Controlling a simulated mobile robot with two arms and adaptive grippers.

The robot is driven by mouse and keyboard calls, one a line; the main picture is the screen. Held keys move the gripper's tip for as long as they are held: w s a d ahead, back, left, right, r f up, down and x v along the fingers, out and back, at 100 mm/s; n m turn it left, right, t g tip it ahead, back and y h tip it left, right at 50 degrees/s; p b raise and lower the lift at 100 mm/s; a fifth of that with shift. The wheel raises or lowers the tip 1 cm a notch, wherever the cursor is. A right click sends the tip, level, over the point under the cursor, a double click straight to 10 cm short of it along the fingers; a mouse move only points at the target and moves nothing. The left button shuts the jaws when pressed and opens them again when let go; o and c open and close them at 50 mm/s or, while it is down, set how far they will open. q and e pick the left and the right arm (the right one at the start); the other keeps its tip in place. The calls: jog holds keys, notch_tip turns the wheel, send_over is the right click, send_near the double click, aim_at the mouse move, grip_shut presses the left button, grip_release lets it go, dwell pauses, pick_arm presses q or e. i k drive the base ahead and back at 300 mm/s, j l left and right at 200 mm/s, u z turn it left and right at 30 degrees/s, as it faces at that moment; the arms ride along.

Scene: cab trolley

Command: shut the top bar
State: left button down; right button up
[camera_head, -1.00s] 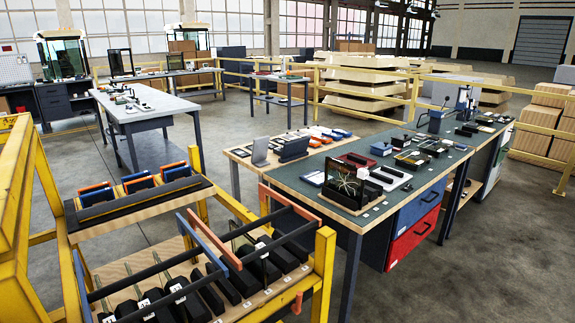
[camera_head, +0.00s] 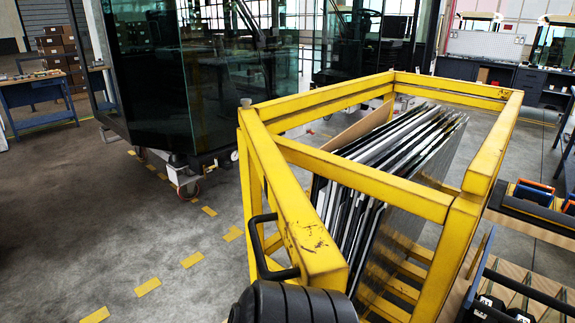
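The yellow trolley (camera_head: 451,97) stands in front of me and holds several upright glass panels (camera_head: 385,165). A thick yellow bar, apparently the top bar (camera_head: 290,200), runs from the trolley's left corner towards me. Its near end stands apart from the right corner post (camera_head: 455,240), so it looks open. A black looped handle (camera_head: 257,245) shows on its left side near that end. A ribbed black part at the bottom edge, below the bar's near end, may be part of my arm or gripper. I see no clear fingertips, and neither gripper can be made out.
A large glazed cab (camera_head: 155,75) stands behind on the left. A rack with black parts (camera_head: 500,310) and a shelf with orange and blue items (camera_head: 540,195) are close on the right. The floor at left is clear, with yellow dashes.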

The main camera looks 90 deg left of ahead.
aim_at(316, 261)
jog(key=l+u, duration=0.1)
jog(key=u, duration=2.85)
